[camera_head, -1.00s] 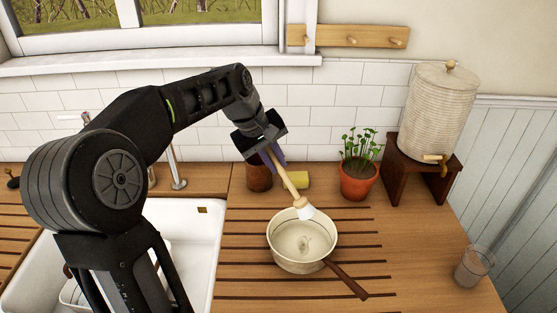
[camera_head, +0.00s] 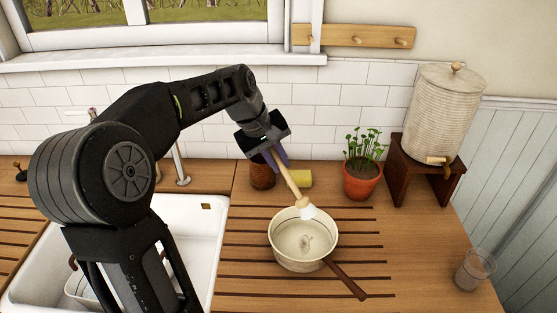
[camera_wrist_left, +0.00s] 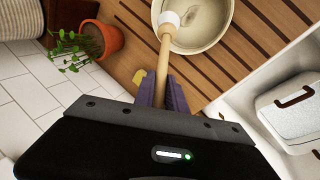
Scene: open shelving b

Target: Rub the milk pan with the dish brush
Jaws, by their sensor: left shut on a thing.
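The cream milk pan (camera_head: 290,262) stands on the grooved wooden counter, its brown handle (camera_head: 346,280) pointing to the front right. There is a greyish mark on its inside floor. My left gripper (camera_head: 275,158) is shut on the wooden handle of the dish brush (camera_head: 288,183), behind and above the pan. The brush tilts down, its white head (camera_head: 307,211) at the pan's back rim; I cannot tell whether it touches. In the left wrist view the brush (camera_wrist_left: 166,50) runs from the purple fingers (camera_wrist_left: 162,92) to the pan (camera_wrist_left: 205,28). My right gripper is not in view.
A brown jar (camera_head: 262,176) and a yellow item (camera_head: 298,179) stand behind the pan. A potted plant (camera_head: 361,181) stands back right, near a dispenser on a wooden stand (camera_head: 428,172). A glass (camera_head: 474,269) is at the right. The white sink (camera_head: 205,225) lies left.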

